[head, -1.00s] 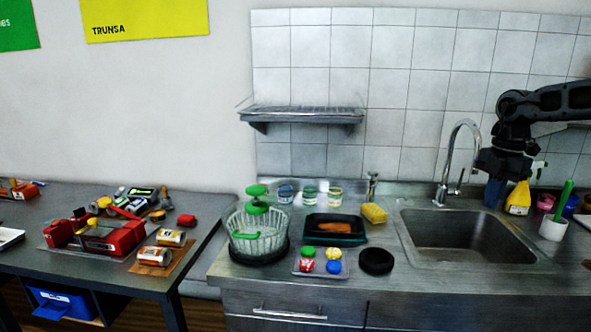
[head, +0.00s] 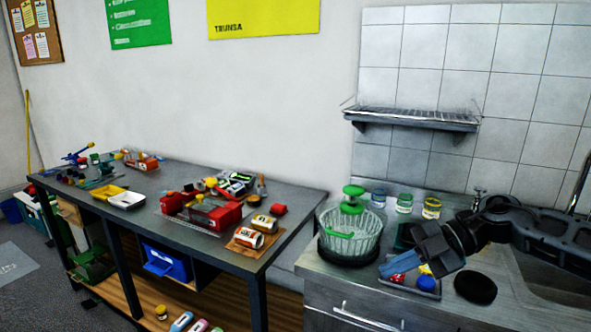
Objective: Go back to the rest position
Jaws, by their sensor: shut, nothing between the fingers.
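My gripper (head: 388,272) is in the head view at the lower right. Its blue fingers are shut and empty. It points down and to the left, and in the picture it overlaps the small tray with coloured round items (head: 426,280) on the sink counter. I cannot tell its height above the counter.
A glass bowl with a green-handled basket (head: 350,235) stands left of my gripper. A black disc (head: 475,287) lies to its right. Jars (head: 431,208) stand behind. A wire shelf (head: 412,118) hangs above. The workbench (head: 300,205) at left holds red machines and cans.

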